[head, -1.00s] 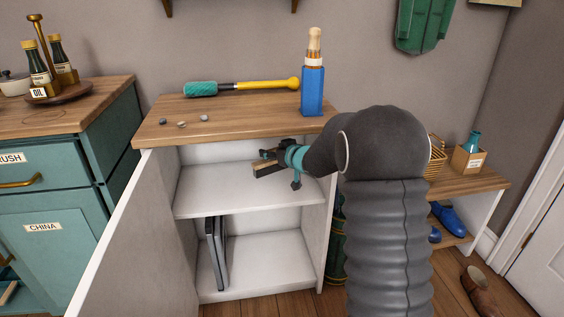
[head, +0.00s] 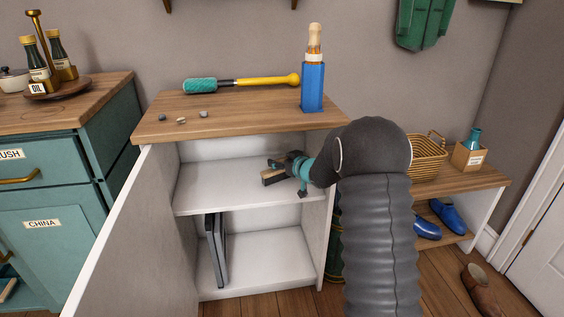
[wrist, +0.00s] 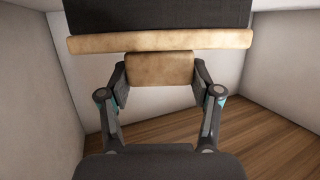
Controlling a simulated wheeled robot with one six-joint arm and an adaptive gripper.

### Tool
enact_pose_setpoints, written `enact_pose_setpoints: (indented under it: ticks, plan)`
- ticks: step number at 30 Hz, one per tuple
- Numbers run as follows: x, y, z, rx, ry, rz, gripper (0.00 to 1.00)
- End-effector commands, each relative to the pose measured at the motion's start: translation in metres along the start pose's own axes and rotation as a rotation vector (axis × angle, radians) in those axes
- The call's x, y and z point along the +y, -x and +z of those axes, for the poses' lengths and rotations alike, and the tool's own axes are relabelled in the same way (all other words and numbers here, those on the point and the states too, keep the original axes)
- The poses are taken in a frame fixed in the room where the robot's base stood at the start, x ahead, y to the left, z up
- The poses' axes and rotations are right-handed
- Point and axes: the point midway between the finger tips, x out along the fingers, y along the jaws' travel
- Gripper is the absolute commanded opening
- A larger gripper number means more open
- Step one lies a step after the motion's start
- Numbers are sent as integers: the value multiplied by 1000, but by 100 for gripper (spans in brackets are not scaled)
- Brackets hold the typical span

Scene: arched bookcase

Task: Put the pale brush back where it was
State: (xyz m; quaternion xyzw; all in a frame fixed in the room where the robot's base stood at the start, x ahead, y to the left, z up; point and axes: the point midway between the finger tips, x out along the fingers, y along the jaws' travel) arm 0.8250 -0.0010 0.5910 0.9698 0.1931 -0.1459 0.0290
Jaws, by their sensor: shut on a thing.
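The pale brush (head: 273,178) is a tan block with a dark side. In the wrist view its tan wood (wrist: 160,69) sits between the two fingers, with a wider tan bar and dark bristles beyond it. My gripper (head: 283,170) is shut on it, inside the upper compartment of the open white cabinet. The white shelf (head: 215,188) lies below the brush. I cannot tell whether the brush touches it. My gripper also shows in the wrist view (wrist: 160,82). The brush's far side is hidden.
The open door (head: 125,240) stands at the left. Dark flat items (head: 216,250) stand in the lower compartment. The wooden top (head: 240,115) carries a blue holder (head: 313,88), a yellow-handled brush (head: 265,82) and small stones (head: 182,121). The upper shelf's left side is clear.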

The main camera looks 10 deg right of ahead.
Motion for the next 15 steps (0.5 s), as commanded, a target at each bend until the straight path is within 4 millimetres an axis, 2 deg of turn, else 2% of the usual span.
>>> enact_pose_setpoints:
  ticks: [7,8,9,10,15]
  plan:
    - [0,-1,4,0,0,-1,24]
    - [0,-1,3,-1,0,-1,71]
    - [0,-1,3,-1,0,0,81]
    - [0,-1,3,-1,0,0,88]
    - [0,-1,3,-1,0,0,88]
